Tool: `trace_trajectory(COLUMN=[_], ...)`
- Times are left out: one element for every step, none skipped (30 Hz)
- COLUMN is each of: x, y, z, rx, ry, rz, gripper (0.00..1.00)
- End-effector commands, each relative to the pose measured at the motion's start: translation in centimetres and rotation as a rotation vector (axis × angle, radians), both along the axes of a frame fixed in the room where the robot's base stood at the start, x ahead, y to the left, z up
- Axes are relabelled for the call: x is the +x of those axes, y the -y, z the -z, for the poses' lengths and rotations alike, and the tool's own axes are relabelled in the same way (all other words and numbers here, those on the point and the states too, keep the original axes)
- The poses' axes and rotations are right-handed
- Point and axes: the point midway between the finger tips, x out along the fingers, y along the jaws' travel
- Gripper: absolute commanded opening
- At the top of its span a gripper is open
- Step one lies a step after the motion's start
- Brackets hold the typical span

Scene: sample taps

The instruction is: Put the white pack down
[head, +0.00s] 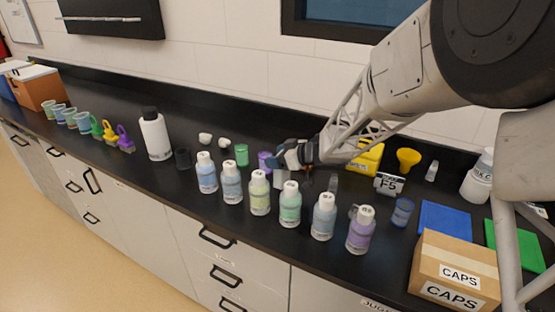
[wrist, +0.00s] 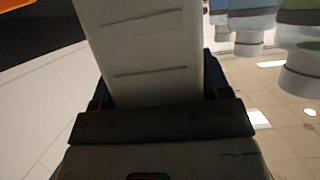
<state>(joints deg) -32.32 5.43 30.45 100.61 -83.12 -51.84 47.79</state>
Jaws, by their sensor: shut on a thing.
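My gripper (head: 278,162) is over the black counter (head: 185,205), behind the row of capped bottles. In the wrist view, my gripper (wrist: 160,118) is shut on a pale white pack (wrist: 150,50) with two dark lines across its face. The pack reaches up out of the jaws there. In the head view only a small pale part of the white pack (head: 281,179) shows below the gripper, between bottles. I cannot tell whether its lower end touches the counter.
Several white-capped bottles, among them a green one (head: 290,206), stand close in front of the gripper. A purple container (head: 264,160) and a green one (head: 242,155) stand to its left. A yellow container (head: 369,158), a cardboard caps box (head: 455,270) and a blue mat (head: 445,219) are to the right.

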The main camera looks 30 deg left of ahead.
Motion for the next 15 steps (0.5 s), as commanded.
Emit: trace_trajectory(x=[0.01, 0.01, 0.02, 0.02, 0.02, 0.03, 0.03, 0.02, 0.02, 0.02, 0.02, 0.02, 0.02, 0.02, 0.02], y=[-0.01, -0.01, -0.02, -0.01, -0.01, -0.01, -0.01, -0.02, -0.02, -0.02, -0.02, -0.01, -0.02, -0.01, -0.02], z=[0.43, 0.6, 0.77, 0.85, 0.89, 0.9, 0.9, 0.9, 0.9, 0.9, 0.9, 0.9, 0.93, 0.97, 1.06], rx=[0.0, 0.0, 0.001, 0.001, 0.001, 0.001, 0.001, 0.001, 0.001, 0.001, 0.001, 0.001, 0.001, 0.001, 0.001], ry=[0.0, 0.0, 0.0, 0.0, 0.001, 0.001, 0.001, 0.001, 0.001, 0.001, 0.001, 0.001, 0.001, 0.001, 0.001], rz=[0.0, 0.0, 0.0, 0.0, 0.001, 0.001, 0.001, 0.001, 0.001, 0.001, 0.001, 0.001, 0.001, 0.001, 0.001], gripper=[0.41, 0.41, 0.41, 0.41, 0.41, 0.41, 0.41, 0.41, 0.41, 0.41, 0.41, 0.41, 0.41, 0.41, 0.41])
